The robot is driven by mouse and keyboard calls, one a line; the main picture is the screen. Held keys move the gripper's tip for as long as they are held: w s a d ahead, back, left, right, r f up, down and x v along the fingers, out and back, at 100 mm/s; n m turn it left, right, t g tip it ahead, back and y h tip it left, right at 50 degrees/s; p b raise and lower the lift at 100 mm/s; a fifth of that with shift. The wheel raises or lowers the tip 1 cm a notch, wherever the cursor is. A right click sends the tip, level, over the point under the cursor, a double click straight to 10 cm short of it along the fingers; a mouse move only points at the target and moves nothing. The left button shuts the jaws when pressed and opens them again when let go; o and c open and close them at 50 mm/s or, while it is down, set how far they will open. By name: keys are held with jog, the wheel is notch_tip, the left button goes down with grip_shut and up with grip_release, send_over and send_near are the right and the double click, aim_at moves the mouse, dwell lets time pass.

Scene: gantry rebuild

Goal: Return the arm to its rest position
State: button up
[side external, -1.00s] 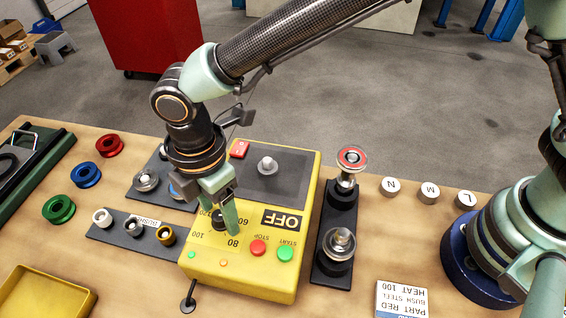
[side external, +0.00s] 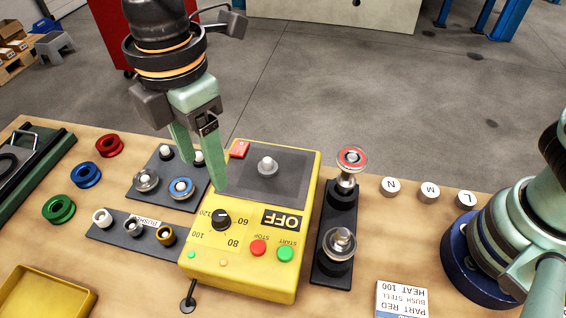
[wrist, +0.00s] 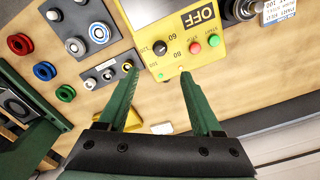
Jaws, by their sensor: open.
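My gripper (side external: 198,162) is raised above the bench in the side view, pointing down, with its two green fingers apart and nothing between them. In that view it hangs in front of the yellow heater box (side external: 240,282) and the dark plate of rings. In the wrist view my gripper (wrist: 157,72) also shows open and empty, with the box (wrist: 150,22) beyond its fingertips. The box's black dial (side external: 221,220) is clear of the fingers. My arm's base stands at the right of the side view.
Red, blue and green rings (side external: 59,209) lie at the left. A bushing rack (side external: 134,228) and a ring plate (side external: 145,200) sit beside the box. A dark stand (side external: 330,262) with two posts is right of it. A yellow tray (side external: 45,295) is front left.

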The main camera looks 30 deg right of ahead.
jog(key=w+d+r+m+t, duration=0.1)
jog(key=w+d+r+m, duration=0.15)
jog(key=d, duration=0.45)
jog(key=w+d+r+m+t+y, duration=0.1)
jog(key=d+r+m, duration=0.1)
jog(key=d+m, duration=0.3)
jog(key=w+d+r+m, duration=0.2)
jog(key=d+m, duration=0.1)
jog(key=d, duration=0.5)
jog(key=s+d+f+m+t, duration=0.1)
jog(key=s+d+m, duration=0.2)
jog(key=d, duration=0.6)
jog(key=s+d+f+m+t+h, duration=0.1)
jog(key=s+d+f+m+t, duration=0.1)
jog(key=d+m, duration=0.5)
jog(key=shift+s+d+m+t, duration=0.35)
jog(key=shift+s+d, duration=0.3)
jog(key=shift+d, duration=0.35)
